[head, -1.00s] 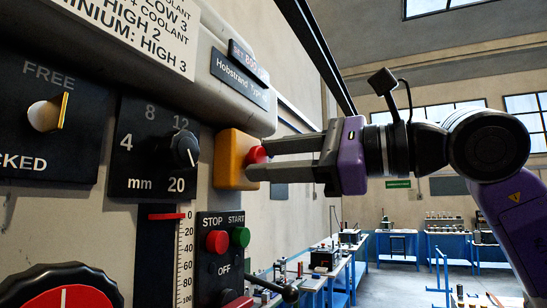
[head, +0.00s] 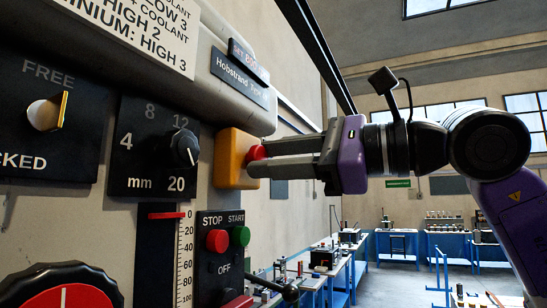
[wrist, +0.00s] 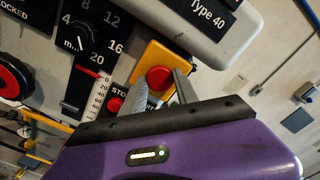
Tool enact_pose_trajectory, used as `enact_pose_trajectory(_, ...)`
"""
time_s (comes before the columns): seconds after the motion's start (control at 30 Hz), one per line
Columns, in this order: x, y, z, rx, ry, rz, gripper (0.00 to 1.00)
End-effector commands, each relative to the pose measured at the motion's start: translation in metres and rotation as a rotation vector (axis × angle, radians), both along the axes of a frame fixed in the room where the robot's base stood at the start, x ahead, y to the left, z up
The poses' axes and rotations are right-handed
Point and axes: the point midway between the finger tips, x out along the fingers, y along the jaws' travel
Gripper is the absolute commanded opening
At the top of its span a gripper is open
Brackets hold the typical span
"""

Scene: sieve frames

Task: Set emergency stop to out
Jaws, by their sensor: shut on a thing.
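The emergency stop is a red mushroom button (head: 256,152) on a yellow-orange box (head: 235,160) fixed to the machine's front. It also shows in the wrist view as a red button (wrist: 159,78) on the yellow box (wrist: 146,62). My gripper (head: 262,158) reaches in from the right, its two grey fingers closed in on the red button. In the wrist view one finger lies on each side of the button. The fingers hide part of the button in the head view, and I cannot tell whether it is pushed in or out.
Left of the box is a black knob (head: 184,150) on a mm dial. Below are a red stop button (head: 217,241) and a green start button (head: 240,236). The rounded machine housing (head: 215,70) overhangs above. Open room and blue workbenches lie to the right.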

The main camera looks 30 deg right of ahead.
Motion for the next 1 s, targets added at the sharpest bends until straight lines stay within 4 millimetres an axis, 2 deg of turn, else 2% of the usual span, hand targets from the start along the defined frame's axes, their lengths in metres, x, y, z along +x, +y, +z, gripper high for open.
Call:
enact_pose_trajectory(0.57, -0.001, 0.000, 0.000, 0.000, 0.001, 0.001, 0.00)
enact_pose_trajectory(0.83, -0.014, -0.010, -0.003, -0.001, -0.002, -0.001, 0.00)
enact_pose_trajectory(1.0, -0.016, -0.010, 0.000, -0.002, 0.001, 0.001, 0.00)
